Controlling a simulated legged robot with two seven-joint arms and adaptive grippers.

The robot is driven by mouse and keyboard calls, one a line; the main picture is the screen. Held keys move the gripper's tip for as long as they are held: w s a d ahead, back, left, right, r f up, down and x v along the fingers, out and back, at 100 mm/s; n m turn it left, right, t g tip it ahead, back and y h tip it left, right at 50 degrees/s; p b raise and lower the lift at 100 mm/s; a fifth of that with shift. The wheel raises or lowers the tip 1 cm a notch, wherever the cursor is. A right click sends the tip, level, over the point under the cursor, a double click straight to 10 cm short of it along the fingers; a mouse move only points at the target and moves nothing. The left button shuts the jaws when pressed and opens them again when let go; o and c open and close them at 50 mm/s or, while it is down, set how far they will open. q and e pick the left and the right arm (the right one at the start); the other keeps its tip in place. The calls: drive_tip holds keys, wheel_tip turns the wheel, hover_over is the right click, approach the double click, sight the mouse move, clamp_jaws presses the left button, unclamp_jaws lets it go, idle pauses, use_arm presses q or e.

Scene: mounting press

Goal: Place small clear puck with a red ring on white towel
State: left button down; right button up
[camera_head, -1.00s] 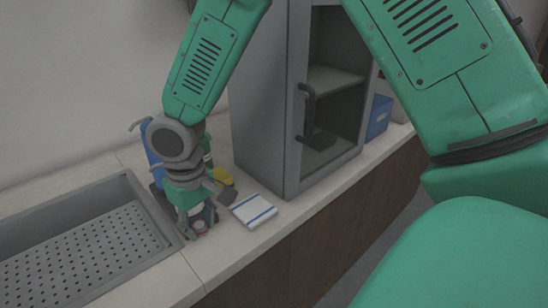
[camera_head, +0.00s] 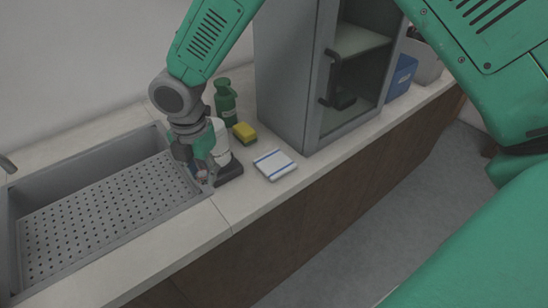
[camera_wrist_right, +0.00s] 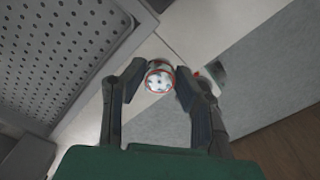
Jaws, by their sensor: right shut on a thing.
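The small clear puck with a red ring (camera_wrist_right: 158,78) is between the fingertips of my right gripper (camera_wrist_right: 160,82) in the right wrist view. That gripper is shut on it. In the head view the right gripper (camera_head: 203,180) is by the sink's right edge, and the puck (camera_head: 202,176) shows only as a small pale and red spot. The white towel (camera_head: 275,164) with blue stripes lies flat on the counter, to the right of the gripper and apart from it. My left gripper is not in view.
A perforated grey sink (camera_head: 110,215) is left of the gripper. A yellow sponge (camera_head: 243,131), a green bottle (camera_head: 226,103) and a white item on a dark base (camera_head: 222,150) stand close behind. A grey cabinet (camera_head: 285,80) rises behind the towel. Bare counter (camera_head: 240,198) lies in front.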

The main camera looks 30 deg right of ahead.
drive_tip(key=p, duration=0.3)
hover_over(275, 162)
drive_tip(key=f, duration=0.2)
drive_tip(key=shift+a+f, duration=0.25)
drive_tip(key=shift+f, duration=0.65)
wheel_tip(275, 162, down, 2)
drive_tip(key=shift+f, duration=0.25)
drive_tip(key=shift+d+f, duration=0.15)
drive_tip(key=shift+f, duration=0.1)
drive_tip(key=shift+d+f, duration=0.15)
drive_tip(key=shift+d, duration=0.05)
drive_tip(key=o, duration=0.9)
drive_tip(key=shift+a, duration=0.15)
